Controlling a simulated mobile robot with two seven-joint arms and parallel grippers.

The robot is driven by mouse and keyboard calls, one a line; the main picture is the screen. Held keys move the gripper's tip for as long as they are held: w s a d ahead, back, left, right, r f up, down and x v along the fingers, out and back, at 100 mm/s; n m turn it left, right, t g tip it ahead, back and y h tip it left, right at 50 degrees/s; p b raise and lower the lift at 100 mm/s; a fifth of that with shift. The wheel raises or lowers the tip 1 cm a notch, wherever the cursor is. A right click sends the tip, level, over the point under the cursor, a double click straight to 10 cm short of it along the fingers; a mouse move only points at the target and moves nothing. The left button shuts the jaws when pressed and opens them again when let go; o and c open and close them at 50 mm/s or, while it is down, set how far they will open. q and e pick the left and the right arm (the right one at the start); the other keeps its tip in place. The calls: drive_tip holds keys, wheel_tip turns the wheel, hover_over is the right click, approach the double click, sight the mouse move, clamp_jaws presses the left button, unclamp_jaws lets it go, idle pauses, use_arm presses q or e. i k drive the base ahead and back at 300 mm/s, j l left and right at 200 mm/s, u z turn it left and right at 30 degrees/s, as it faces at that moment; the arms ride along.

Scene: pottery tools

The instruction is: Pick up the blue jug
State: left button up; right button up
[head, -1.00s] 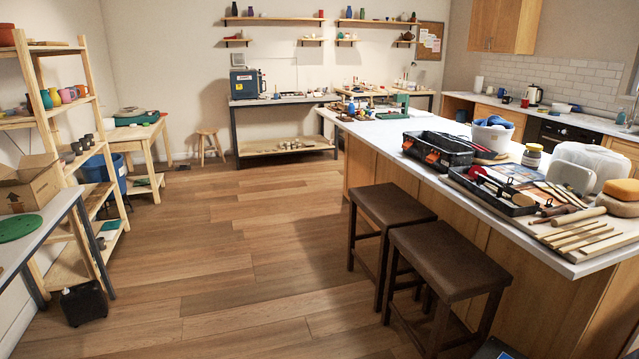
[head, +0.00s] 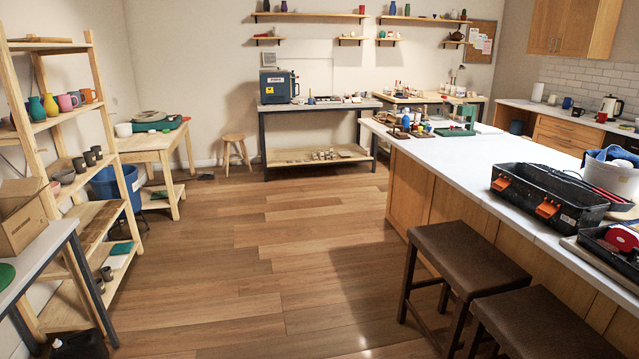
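I cannot single out one blue jug with certainty in the head view. A small blue mug (head: 567,103) stands on the right back counter. All are too small to show much detail. Neither of my grippers is in view.
Open wooden floor (head: 235,270) stretches ahead. The island counter (head: 455,155) and two brown stools (head: 470,258) bound it at right. The wooden rack (head: 108,150) and a side table (head: 150,142) stand at left. A metal-legged workbench (head: 318,107) stands at the back wall.

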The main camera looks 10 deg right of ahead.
sight(566, 105)
drive_tip(key=i+z, duration=0.1)
drive_tip(key=i, duration=0.7)
drive_tip(key=i+j, duration=0.15)
drive_tip(key=i, duration=0.65)
drive_tip(key=i+z, duration=0.5)
drive_tip(key=i, duration=1.1)
drive_tip(key=i+u, duration=0.25)
drive_tip(key=i, duration=1.35)
drive_tip(key=i+z, duration=0.45)
drive_tip(key=i, duration=1.1)
drive_tip(key=i+u, duration=0.35)
drive_tip(key=i, duration=0.4)
drive_tip(key=i+l+u, duration=0.1)
drive_tip(key=i+u, duration=0.2)
drive_tip(key=i, duration=0.45)
drive_tip(key=i+z, duration=0.25)
drive_tip(key=i, duration=0.2)
drive_tip(key=i+z, duration=0.3)
drive_tip(key=i, duration=0.15)
drive_tip(key=i+j+z, duration=0.25)
drive_tip(key=i, duration=0.2)
drive_tip(key=i+l+z, duration=0.15)
drive_tip(key=i+z, duration=0.95)
drive_tip(key=z, duration=0.15)
drive_tip(key=i+l+z, duration=0.1)
drive_tip(key=i+z, duration=0.3)
drive_tip(key=i, duration=0.35)
drive_tip(key=i+j+z, duration=0.15)
drive_tip(key=i+z, duration=0.2)
drive_tip(key=i, duration=0.35)
